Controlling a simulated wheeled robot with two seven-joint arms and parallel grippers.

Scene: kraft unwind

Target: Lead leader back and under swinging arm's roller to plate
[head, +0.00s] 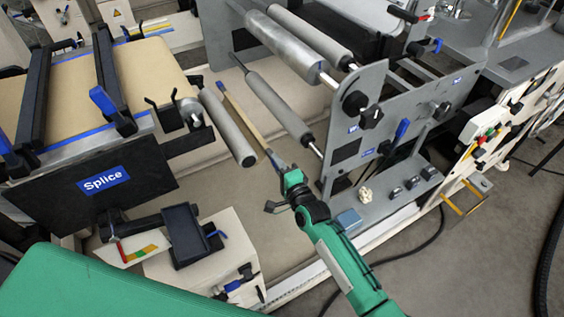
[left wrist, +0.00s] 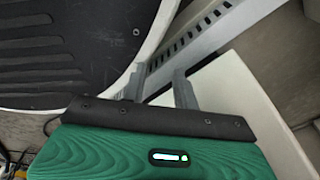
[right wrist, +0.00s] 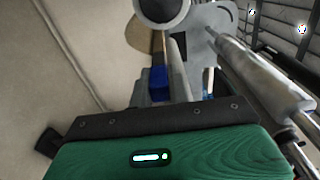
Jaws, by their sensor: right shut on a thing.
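The leader (head: 243,115) is a narrow tan strip seen nearly edge-on, running from between the rollers to my right gripper (head: 277,163). My right gripper is shut on its near end. In the right wrist view a blue piece (right wrist: 158,84) shows at the fingers, with brown sheet (right wrist: 145,42) beyond. The roller beside the splice table (head: 228,126), seemingly the swinging arm's, is left of the leader. The splice table's black plate (head: 152,172) bears a "Splice" label. My left gripper (left wrist: 158,85) has its fingers apart and empty; the head view does not show it.
A grey roller (head: 278,105) lies right of the leader, and larger rollers (head: 290,45) sit above. A grey side frame (head: 385,125) with knobs stands right of my right gripper. A black tray (head: 187,235) stands on a pale box. Bare floor shows between the splice table and frame.

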